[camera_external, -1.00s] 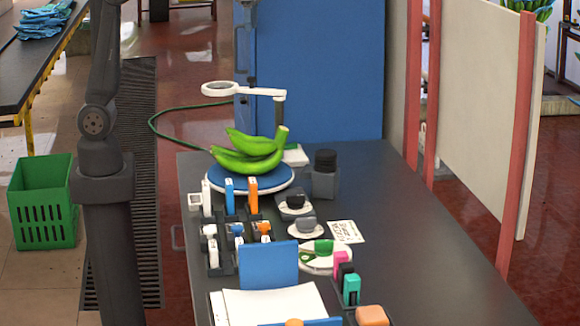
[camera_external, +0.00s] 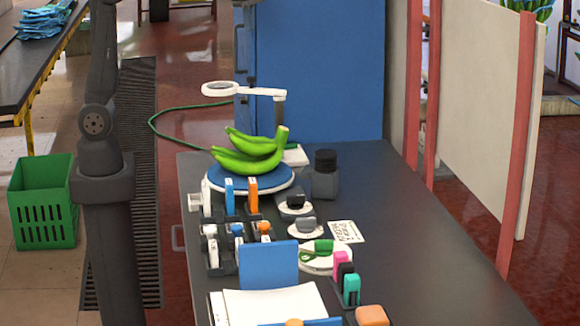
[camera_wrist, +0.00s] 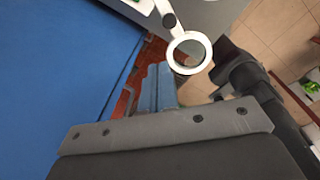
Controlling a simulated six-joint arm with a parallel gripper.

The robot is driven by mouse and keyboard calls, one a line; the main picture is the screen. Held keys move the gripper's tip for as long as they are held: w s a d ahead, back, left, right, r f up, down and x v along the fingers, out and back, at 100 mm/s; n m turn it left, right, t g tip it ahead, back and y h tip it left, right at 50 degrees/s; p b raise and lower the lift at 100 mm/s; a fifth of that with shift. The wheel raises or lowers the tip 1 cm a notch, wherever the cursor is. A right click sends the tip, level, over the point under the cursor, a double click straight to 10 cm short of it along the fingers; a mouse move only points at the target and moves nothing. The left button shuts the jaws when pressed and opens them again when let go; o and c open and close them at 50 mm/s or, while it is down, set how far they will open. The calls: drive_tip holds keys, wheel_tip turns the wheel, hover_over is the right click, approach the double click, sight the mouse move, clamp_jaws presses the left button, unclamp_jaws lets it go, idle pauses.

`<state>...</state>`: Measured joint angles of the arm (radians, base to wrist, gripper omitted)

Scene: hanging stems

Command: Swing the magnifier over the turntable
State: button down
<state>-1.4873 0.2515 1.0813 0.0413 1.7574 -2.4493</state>
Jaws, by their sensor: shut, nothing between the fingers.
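The magnifier has a white ring (camera_external: 219,88) on a white arm (camera_external: 262,92), carried by a grey post (camera_external: 280,112) behind the turntable. The ring points left and appears behind and above the turntable's left part. The turntable (camera_external: 222,182) has a blue top and white rim, with a bunch of green bananas (camera_external: 246,158) on it. In the wrist view the magnifier ring (camera_wrist: 188,52) is at top centre, near the fingers but apart from them in the picture. My gripper (camera_wrist: 158,86) shows there with its fingers together and empty. It is out of sight in the external view.
A blue cabinet (camera_external: 318,70) stands behind the table (camera_external: 400,235). A dark jar (camera_external: 325,175) is right of the turntable; several clips and small tools fill the table's left front. A green hose (camera_external: 165,133) runs behind. A green crate (camera_external: 42,205) stands on the floor.

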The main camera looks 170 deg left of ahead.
drive_tip(key=s+d+f+m+g+y, duration=0.3)
drive_tip(key=s+f+m, duration=0.55)
drive_tip(key=m, duration=1.05)
wheel_tip(320, 180, down, 10)
drive_tip(key=w+d+t, duration=0.1)
drive_tip(key=shift+d+m+h, duration=0.25)
drive_tip(key=shift+m+h, duration=0.05)
drive_tip(key=shift+w+r, duration=0.1)
